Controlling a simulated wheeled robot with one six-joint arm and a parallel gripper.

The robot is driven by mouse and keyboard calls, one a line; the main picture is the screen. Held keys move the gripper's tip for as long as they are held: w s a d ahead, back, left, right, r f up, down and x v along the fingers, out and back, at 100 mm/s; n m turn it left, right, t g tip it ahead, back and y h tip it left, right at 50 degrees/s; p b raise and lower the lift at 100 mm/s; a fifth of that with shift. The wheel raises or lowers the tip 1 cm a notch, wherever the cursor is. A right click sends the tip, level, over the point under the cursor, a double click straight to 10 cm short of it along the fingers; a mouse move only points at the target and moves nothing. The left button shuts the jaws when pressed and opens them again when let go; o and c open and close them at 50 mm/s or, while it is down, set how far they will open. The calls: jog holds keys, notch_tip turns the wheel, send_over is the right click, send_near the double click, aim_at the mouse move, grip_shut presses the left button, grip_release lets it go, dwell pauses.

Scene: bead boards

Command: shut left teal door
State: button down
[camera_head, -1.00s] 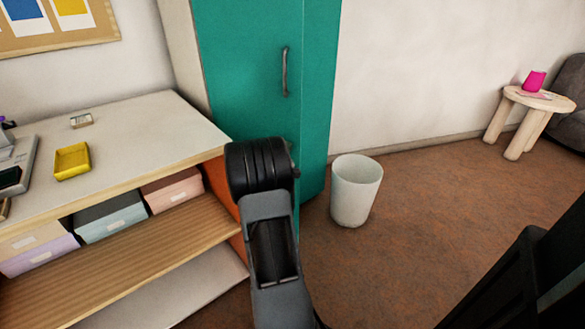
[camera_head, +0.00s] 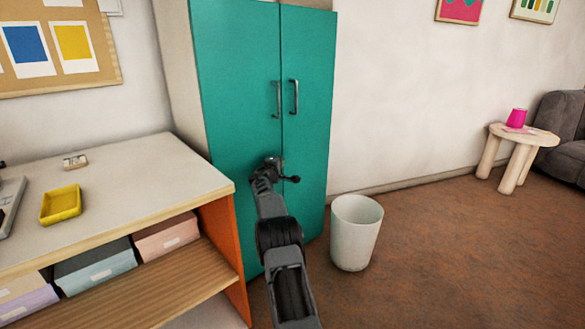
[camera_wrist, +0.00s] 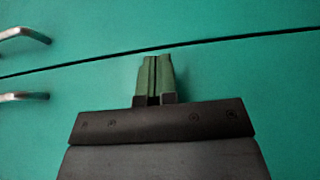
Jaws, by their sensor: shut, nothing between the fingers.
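The left teal door (camera_head: 240,90) of the tall cabinet stands in line with the right teal door (camera_head: 312,120), with a thin dark seam between them. The left door's handle (camera_head: 276,99) is beside the right door's handle (camera_head: 294,97). My gripper (camera_head: 294,179) is below the handles, in front of the doors near the seam. In the wrist view, my gripper (camera_wrist: 153,75) is shut and empty. There the left door (camera_wrist: 50,130) fills the lower part and the right door (camera_wrist: 150,22) the upper part. I cannot tell whether the fingertips touch the door.
A white bin (camera_head: 356,232) stands on the floor right of the cabinet. A low shelf unit (camera_head: 140,180) with a yellow tray (camera_head: 61,204) and storage boxes is at the left. A round stool (camera_head: 522,140) with a pink cup stands far right.

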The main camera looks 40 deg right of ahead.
jog(key=shift+w+d+r+n+t+y, duration=0.1)
jog(key=shift+w+r+n+t+y, duration=0.15)
jog(key=shift+w+t, duration=0.25)
jog(key=shift+w+d+r+n+t+y, duration=0.15)
jog(key=shift+w+r+n+t, duration=0.1)
jog(key=shift+w+n+t, duration=0.25)
jog(key=shift+w+a+r, duration=0.1)
jog(key=shift+w+a, duration=0.05)
jog(key=shift+b, duration=0.4)
jog(key=s+b, duration=0.5)
jog(key=s, duration=1)
jog(key=shift+f+m+g, duration=0.25)
jog(key=shift+m+g, duration=0.1)
jog(key=shift+g, duration=0.05)
